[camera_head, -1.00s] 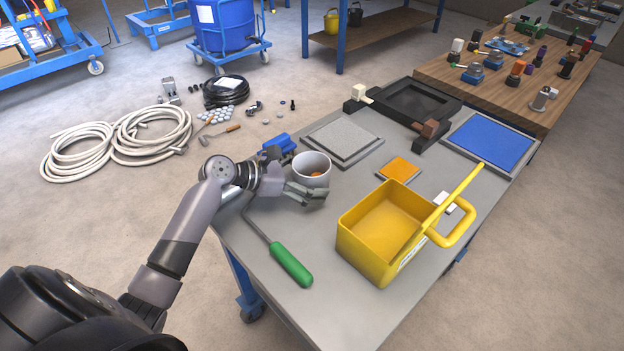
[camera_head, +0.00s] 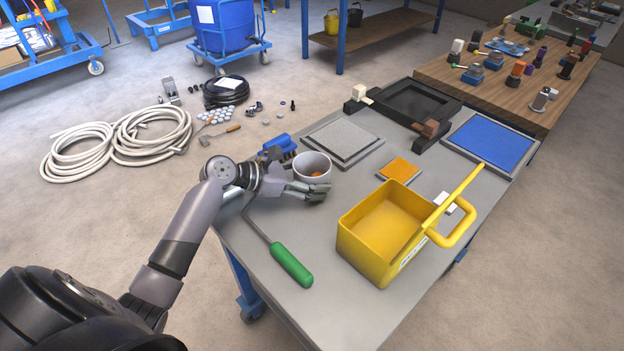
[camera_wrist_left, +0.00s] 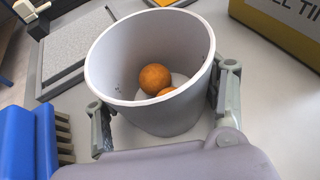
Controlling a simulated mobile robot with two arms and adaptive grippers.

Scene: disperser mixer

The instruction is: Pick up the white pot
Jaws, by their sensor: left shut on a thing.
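The white pot (camera_head: 312,168) stands upright on the grey table near its left edge. In the left wrist view the pot (camera_wrist_left: 150,108) fills the middle, with orange balls (camera_wrist_left: 155,79) on its floor. My left gripper (camera_head: 308,190) is at the pot's near side. In the left wrist view the left gripper (camera_wrist_left: 160,110) has one finger on each side of the pot and is shut on it. Whether the pot is lifted off the table cannot be told. My right gripper is not in view.
A blue brush (camera_head: 279,146) lies close beside the pot. A green-handled tool (camera_head: 291,266) and a yellow bin (camera_head: 366,244) are on the near part of the table. A grey plate (camera_head: 342,139) and an orange pad (camera_head: 398,169) lie beyond.

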